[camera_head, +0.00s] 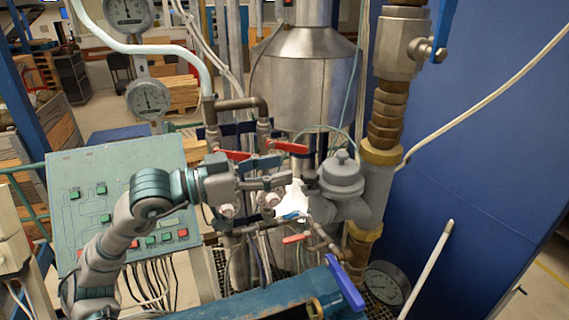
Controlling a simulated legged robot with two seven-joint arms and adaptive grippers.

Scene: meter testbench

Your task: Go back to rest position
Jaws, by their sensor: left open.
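My left arm comes in from the lower left and reaches in front of the green control panel (120,185). My left gripper (275,190) is open beside the pipework, with its fingers pointing right. A white piece (294,197) with a blue part below it shows just right of the fingertips; I cannot tell whether they touch it. The grey valve body (342,175) stands right of that. My right gripper is not in view.
Red-handled valves (290,147) sit just above my left gripper. A blue lever (345,284) and a pressure gauge (386,284) are at the lower right. A steel tank (305,85) stands behind. A blue wall (480,150) closes the right side.

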